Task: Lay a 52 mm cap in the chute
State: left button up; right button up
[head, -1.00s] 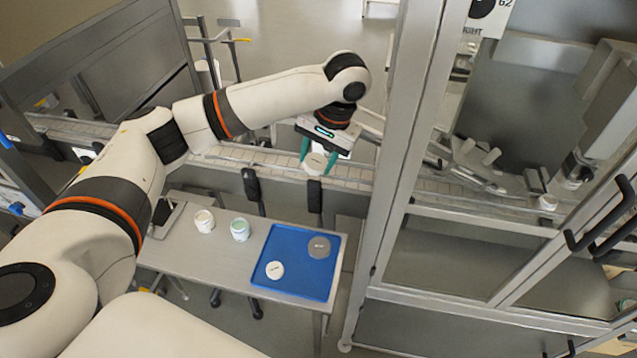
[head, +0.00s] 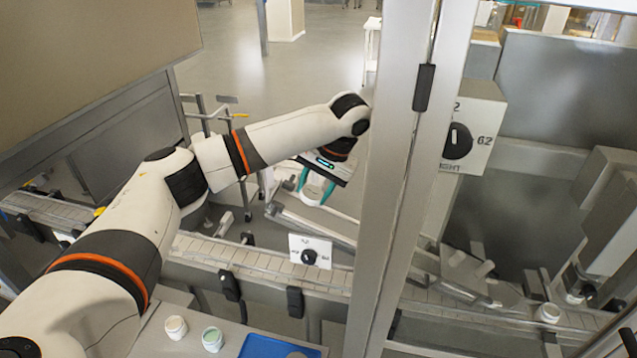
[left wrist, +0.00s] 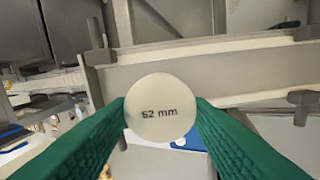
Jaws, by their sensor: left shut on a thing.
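My left gripper (head: 316,192) is shut on a round white cap (head: 312,188) and holds it up beside the frame post. In the left wrist view the cap (left wrist: 160,122) sits face-on between the green fingers (left wrist: 160,120), and its print looks like "52 mm". A grey sloped chute (head: 322,228) runs below the gripper in the head view. A grey channel that looks like the chute (left wrist: 200,72) lies behind the cap in the left wrist view. The cap appears apart from it. My right gripper is not in view.
A metal post (head: 385,200) stands close right of the gripper. A white dial plate (head: 310,251) stands below the chute by the conveyor (head: 250,264).

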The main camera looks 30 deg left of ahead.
aim_at(316, 190)
pick_arm(q)
jog(key=shift+w+a+f, duration=0.15)
jog(key=shift+w+f, duration=0.05)
jog(key=shift+f, duration=0.3)
jog(key=shift+w+a+f, duration=0.1)
jog(key=shift+w+f, duration=0.05)
jog(key=shift+f, duration=0.3)
jog(key=shift+w+a+f, duration=0.15)
jog(key=shift+a+f, duration=0.1)
jog(key=shift+f, duration=0.65)
jog(key=shift+s+a+f, duration=0.15)
jog(key=shift+s, duration=0.05)
jog(key=shift+s+f, duration=0.1)
jog(key=shift+f, duration=0.05)
jog(key=shift+a+f, duration=0.1)
jog(key=shift+f, duration=0.15)
jog(key=o, duration=1)
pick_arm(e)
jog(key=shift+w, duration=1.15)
